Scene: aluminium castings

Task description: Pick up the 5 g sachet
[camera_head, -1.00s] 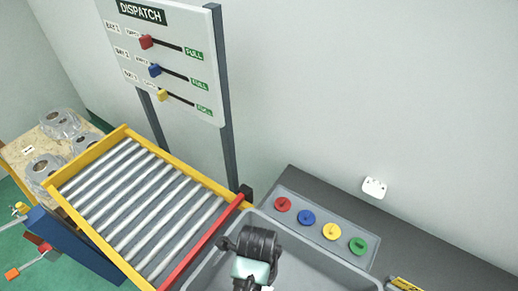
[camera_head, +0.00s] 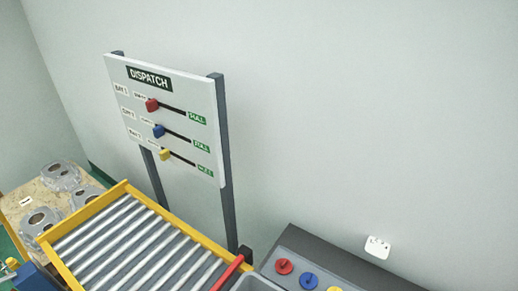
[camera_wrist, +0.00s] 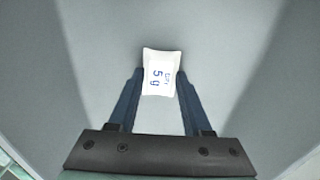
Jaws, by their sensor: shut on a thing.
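The 5 g sachet (camera_wrist: 160,72) is a small white packet with blue "5 g" print, seen in the wrist view. My gripper (camera_wrist: 158,80) is shut on it, with one dark blue finger against each side edge. Behind the sachet is a plain grey surface with sloping sides; I cannot tell how far the sachet is from it. Neither the gripper nor the sachet shows in the head view.
In the head view, a yellow-framed roller conveyor (camera_head: 232,250) has a red bar (camera_head: 228,273) at its right end. A dispatch board (camera_head: 208,140) on posts stands behind it. Coloured round buttons (camera_head: 308,281) sit on a dark ledge at right. Castings (camera_head: 60,177) lie at far left.

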